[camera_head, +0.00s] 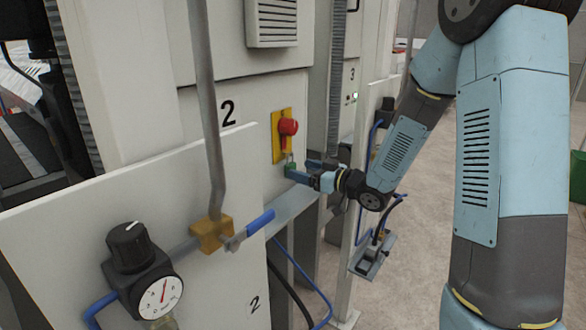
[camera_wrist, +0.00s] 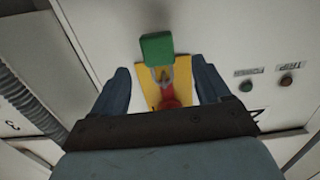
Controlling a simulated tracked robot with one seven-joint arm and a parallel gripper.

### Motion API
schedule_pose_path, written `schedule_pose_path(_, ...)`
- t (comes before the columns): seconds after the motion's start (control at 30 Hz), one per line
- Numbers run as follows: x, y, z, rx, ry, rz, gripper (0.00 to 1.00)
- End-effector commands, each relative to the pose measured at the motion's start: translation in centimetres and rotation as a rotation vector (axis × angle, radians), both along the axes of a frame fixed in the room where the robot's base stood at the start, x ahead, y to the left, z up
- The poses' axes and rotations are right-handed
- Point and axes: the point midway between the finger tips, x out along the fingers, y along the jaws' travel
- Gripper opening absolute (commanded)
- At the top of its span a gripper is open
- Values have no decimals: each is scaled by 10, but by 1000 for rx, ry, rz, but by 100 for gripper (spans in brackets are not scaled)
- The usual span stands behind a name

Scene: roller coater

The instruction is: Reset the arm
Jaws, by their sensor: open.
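My gripper (camera_head: 304,170) is open in front of the cabinet panel marked 2. In the wrist view its two dark blue fingers (camera_wrist: 163,74) stand wide apart, with nothing clamped between them. A green padlock (camera_wrist: 157,48) with a metal shackle shows just beyond the fingertips and between their lines, clear of both in this view. It also shows small beside the fingers in the head view (camera_head: 291,168). The padlock hangs at the yellow plate (camera_head: 276,146) below the red knob (camera_head: 288,126). My arm reaches in from the right.
A pressure gauge (camera_head: 160,297) with a black regulator knob (camera_head: 130,246) stands at the front left. A grey vertical pipe (camera_head: 207,110) with a blue-handled valve (camera_head: 249,230) rises nearby. A metal ledge (camera_head: 293,207) runs below my gripper.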

Motion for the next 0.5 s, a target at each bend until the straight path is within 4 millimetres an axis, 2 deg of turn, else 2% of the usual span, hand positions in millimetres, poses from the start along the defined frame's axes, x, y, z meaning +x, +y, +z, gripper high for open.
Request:
schedule_pose_path(0.2,-24,-38,5,4,-8,-11,76)
schedule_pose_path(0.5,-45,-66,8,7,-12,-13,76)
